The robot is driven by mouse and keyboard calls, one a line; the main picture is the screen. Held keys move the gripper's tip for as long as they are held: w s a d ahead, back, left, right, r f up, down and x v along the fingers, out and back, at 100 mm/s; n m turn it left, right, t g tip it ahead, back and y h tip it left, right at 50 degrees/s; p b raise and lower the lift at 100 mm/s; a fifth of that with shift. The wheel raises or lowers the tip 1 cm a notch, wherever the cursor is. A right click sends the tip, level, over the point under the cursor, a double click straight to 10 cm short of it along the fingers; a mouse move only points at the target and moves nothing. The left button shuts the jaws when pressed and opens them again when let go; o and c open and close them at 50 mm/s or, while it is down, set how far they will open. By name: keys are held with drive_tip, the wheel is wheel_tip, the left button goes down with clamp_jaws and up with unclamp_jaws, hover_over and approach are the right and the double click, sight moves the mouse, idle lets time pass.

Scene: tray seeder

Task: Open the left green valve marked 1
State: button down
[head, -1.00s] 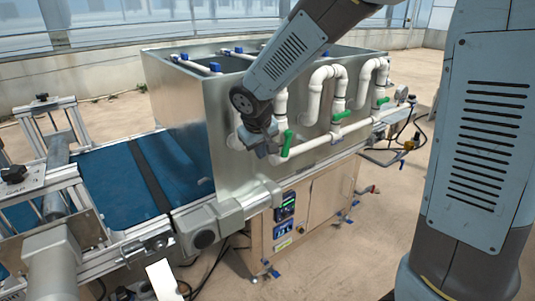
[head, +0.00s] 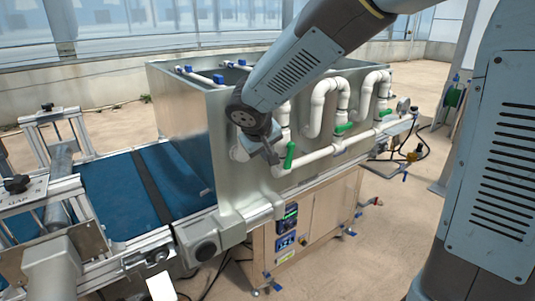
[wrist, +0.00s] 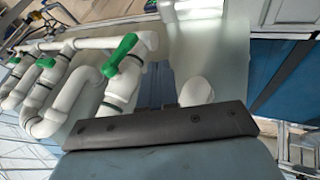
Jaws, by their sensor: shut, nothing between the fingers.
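The left green valve handle (head: 289,156) stands nearly upright at the lower left of the white pipes on the metal tank's side. In the wrist view the nearest green handle (wrist: 120,54) runs obliquely over its white pipe. No number can be read on it. My gripper (head: 272,157) is shut and empty, just left of this handle in the head view. I cannot tell whether it touches the handle. In the wrist view a dark bar of my gripper (wrist: 165,126) crosses the lower middle, with the handle beyond it.
Two more green handles, a middle one (head: 343,127) and a right one (head: 386,113), sit along the same white piping. The metal tank (head: 238,180) stands behind the pipes. A blue conveyor belt (head: 115,192) lies to the left. A control panel (head: 287,226) is below.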

sight(289, 156)
drive_tip(key=w+d+f, duration=0.4)
drive_tip(key=w+f, duration=0.2)
drive_tip(key=f, duration=0.1)
drive_tip(key=shift+d, duration=0.3)
drive_tip(key=shift+w, duration=0.1)
drive_tip(key=shift+w+d+f, duration=0.25)
drive_tip(key=shift+d+f, duration=0.2)
drive_tip(key=shift+f, duration=0.15)
drive_tip(key=shift+r, duration=0.15)
